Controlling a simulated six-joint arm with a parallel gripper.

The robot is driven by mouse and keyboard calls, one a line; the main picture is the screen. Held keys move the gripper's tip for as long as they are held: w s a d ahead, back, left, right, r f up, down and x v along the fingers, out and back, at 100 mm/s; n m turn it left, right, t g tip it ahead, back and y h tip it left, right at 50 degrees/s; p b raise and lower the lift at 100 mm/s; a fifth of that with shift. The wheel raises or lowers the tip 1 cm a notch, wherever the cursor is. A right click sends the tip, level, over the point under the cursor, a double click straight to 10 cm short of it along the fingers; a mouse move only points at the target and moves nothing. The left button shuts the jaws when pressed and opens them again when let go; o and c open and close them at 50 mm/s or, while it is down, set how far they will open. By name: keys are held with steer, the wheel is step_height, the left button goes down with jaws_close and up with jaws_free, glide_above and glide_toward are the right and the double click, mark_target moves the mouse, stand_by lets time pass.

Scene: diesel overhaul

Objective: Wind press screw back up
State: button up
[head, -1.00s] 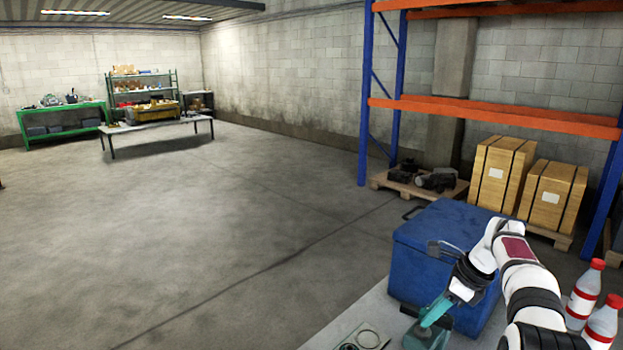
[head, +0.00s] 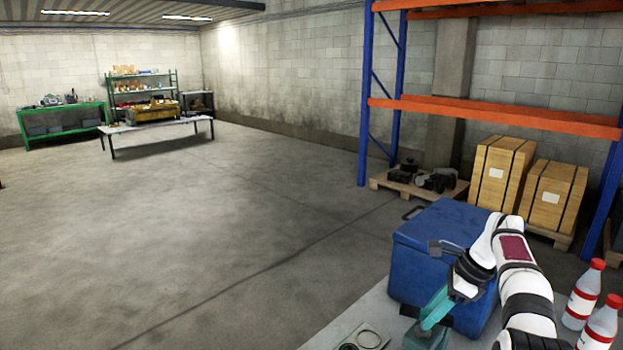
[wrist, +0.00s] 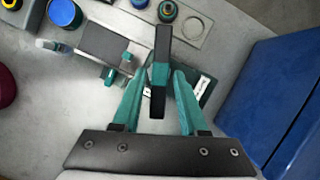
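The press handle, a dark bar with a teal hub (wrist: 160,45), stands near the middle of the wrist view. My gripper (wrist: 160,78) has its two teal fingers on either side of the bar, with a small gap visible on each side. The gripper is open around the handle and does not appear to clamp it. The press body below is mostly hidden by the fingers and bar; a teal part (head: 428,338) shows at the bottom of the head view, below my gripper (head: 432,318). The press screw itself is hidden.
A blue box (head: 425,265) stands close beside the gripper and also fills the right of the wrist view (wrist: 285,95). On the grey table are a dark plate (wrist: 105,45), a blue-topped can (wrist: 64,13) and several small parts. Red-and-white bottles (head: 584,293) stand right of my arm.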

steer(key=shift+o, duration=0.4)
step_height(320, 180, up, 5)
steer(key=shift+s+a+r, duration=0.1)
steer(key=shift+a+r, duration=0.1)
steer(key=shift+r, duration=0.15)
steer(key=s+a+r+n+g+h, duration=0.1)
steer(key=s+a+r+n, duration=0.25)
steer(key=s+a, duration=0.3)
steer(key=s+a+r+n, duration=0.2)
steer(key=s+a+n, duration=0.35)
steer(key=s, duration=0.25)
steer(key=s+a+f+n, duration=0.2)
steer(key=s+f, duration=0.1)
steer(key=s, duration=0.5)
steer(key=s+a+f+n+h, duration=0.1)
steer(key=s+a+f+n, duration=0.1)
steer(key=s, duration=0.6)
steer(key=s+a+f+n+g, duration=0.1)
steer(key=s+f+n, duration=0.3)
steer(key=s, duration=0.4)
steer(key=shift+s+a+f, duration=0.4)
steer(key=shift+a+f, duration=0.05)
steer(key=shift+f, duration=0.45)
